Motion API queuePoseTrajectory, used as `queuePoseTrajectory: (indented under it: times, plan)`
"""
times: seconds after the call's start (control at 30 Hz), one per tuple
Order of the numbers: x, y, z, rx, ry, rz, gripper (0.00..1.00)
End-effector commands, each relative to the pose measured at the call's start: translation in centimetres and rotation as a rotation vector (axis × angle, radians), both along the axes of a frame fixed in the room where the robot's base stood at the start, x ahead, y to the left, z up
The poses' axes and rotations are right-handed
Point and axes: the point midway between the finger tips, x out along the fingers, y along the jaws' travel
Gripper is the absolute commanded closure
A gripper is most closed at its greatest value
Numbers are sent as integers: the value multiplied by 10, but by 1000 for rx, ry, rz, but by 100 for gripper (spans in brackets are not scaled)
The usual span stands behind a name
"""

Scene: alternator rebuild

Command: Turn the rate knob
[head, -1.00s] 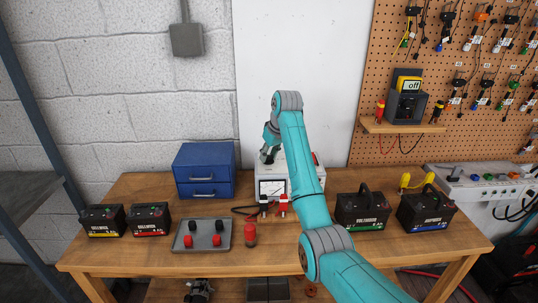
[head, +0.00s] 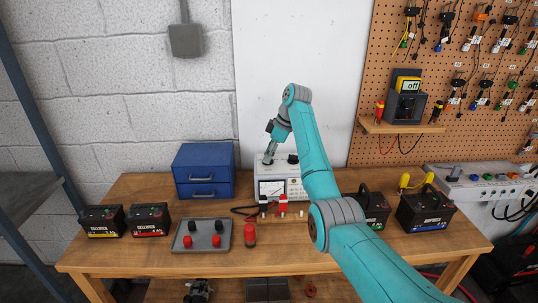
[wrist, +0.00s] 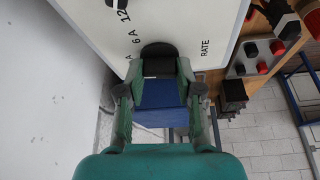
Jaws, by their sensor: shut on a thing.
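The charger (head: 271,187) is a pale box with a meter on its front, standing at the back of the bench. In the wrist view its white panel (wrist: 190,20) carries the printed words "RATE", "6 A" and "12 A". The black rate knob (wrist: 158,49) sits on this panel beside the "RATE" label. My gripper (wrist: 158,68) has its two fingers on either side of the knob and is shut on it. In the head view my gripper (head: 268,159) reaches down to the charger's top left. The fingers hide part of the knob.
A blue drawer cabinet (head: 204,170) stands left of the charger. Red and black clamps (head: 283,204) stand in front. A grey tray (head: 183,244) holds red and black caps. Batteries (head: 102,221) stand at both ends of the bench.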

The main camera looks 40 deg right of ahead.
Motion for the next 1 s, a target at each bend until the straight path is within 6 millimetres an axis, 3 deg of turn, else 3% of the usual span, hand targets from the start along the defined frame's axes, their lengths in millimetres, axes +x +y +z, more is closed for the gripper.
queuePoseTrajectory:
  times: [0.33, 0.9, 0.93, 1.0]
  plan:
    - [1, -1, 0, 0, 0, 147, 100]
    - [1, -1, -1, 0, 1, 177, 100]
    - [0, -1, 0, 0, 1, 177, 60]
    - [1, -1, -1, 0, 1, 177, 42]
